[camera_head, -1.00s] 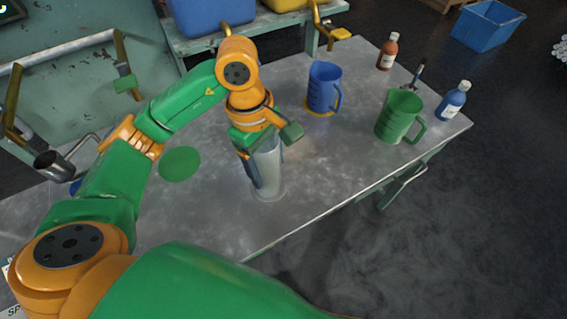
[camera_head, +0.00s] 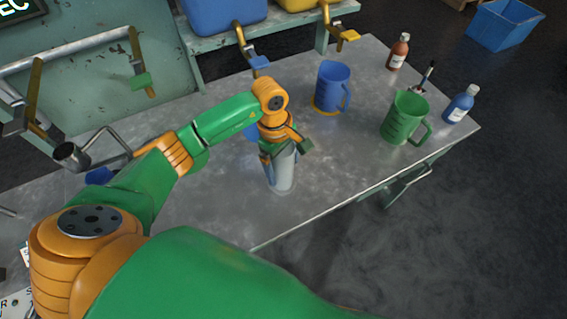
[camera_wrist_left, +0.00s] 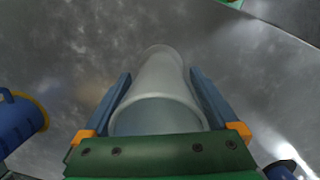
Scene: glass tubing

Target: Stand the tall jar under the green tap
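The tall jar (camera_head: 283,172) is a clear, pale cylinder, upright near the table's front edge. My left gripper (camera_head: 279,160) is around it from above, one finger on each side. In the left wrist view the jar (camera_wrist_left: 158,90) fills the space between both blue fingers, which appear to touch its walls. I cannot tell whether its base rests on the table or is just above. The green tap (camera_head: 141,81) hangs at the left from the pipe, well left of the jar. The green disc on the table is hidden now behind my left arm. My right gripper is not in view.
A blue jug (camera_head: 331,84) stands on a yellow ring behind the jar. A green jug (camera_head: 404,117) and two bottles are on the right. A blue tap (camera_head: 258,62) and a yellow tap (camera_head: 347,36) hang at the back. A metal cup (camera_head: 70,155) is at left.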

